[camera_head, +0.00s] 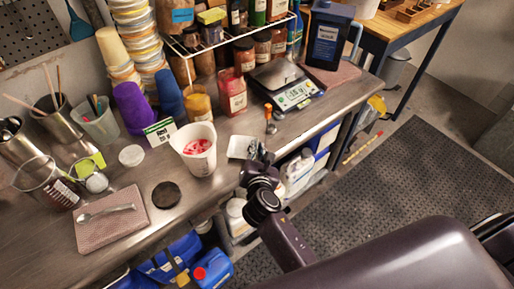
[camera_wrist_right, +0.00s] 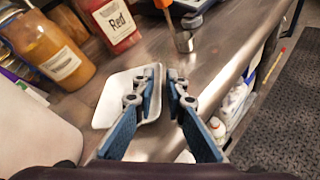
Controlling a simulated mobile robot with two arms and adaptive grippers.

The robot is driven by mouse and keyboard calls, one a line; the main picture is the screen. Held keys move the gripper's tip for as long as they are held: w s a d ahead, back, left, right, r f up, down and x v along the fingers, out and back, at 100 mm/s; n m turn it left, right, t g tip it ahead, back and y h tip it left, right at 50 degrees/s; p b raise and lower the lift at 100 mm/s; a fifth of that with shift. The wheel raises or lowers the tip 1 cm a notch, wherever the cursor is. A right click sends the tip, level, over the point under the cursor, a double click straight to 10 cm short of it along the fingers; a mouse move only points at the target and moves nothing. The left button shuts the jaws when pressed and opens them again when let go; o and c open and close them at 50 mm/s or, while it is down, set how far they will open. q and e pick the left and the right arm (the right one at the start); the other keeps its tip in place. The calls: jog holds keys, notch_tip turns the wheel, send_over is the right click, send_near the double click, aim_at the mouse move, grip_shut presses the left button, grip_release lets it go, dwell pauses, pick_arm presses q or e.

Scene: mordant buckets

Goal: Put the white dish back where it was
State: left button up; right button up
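The white dish (camera_wrist_right: 113,101) is a shallow, square dish with rounded corners at the left of the right wrist view. In the head view the dish (camera_head: 238,146) shows by the counter's front edge, partly behind my right gripper (camera_head: 262,158). My right gripper (camera_wrist_right: 166,76) straddles the dish's near right rim, one finger over the inside and one outside. I cannot tell whether the dish touches the counter. My left gripper is not in view.
A white bucket with red contents (camera_head: 197,158) stands left of the dish. A black round lid (camera_head: 166,195) lies farther left. Bare counter (camera_head: 222,128) shows near the dish.

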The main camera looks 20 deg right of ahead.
jog(key=shift+r, duration=0.2)
jog(key=shift+s+a, duration=0.1)
jog(key=shift+s, duration=0.2)
jog(key=b+v, duration=0.1)
jog(key=v, duration=1)
jog(key=shift+s, duration=0.2)
jog(key=shift+r, duration=0.1)
jog(key=s+a+f+m+g+y, duration=0.1)
jog(key=s+f+m+g+y, duration=0.3)
jog(key=f, duration=1.3)
jog(key=s+a+f+m+g, duration=0.15)
jog(key=s+f+m, duration=0.5)
jog(key=f, duration=0.95)
jog(key=s+d+f+m+g, duration=0.2)
jog(key=s+d+f+m, duration=0.2)
jog(key=s, duration=0.5)
jog(key=s+d+f+m+g, duration=0.2)
jog(key=s+d+f+m, duration=0.2)
jog(key=s, duration=0.5)
jog(key=s+d+f+m+g, duration=0.2)
jog(key=s+d+f+m, duration=0.2)
jog(key=s+f+m, duration=0.3)
notch_tip(320, 180, down, 3)
jog(key=shift+s+r+g, duration=0.2)
jog(key=shift+s+g, duration=0.15)
jog(key=shift+s, duration=0.9)
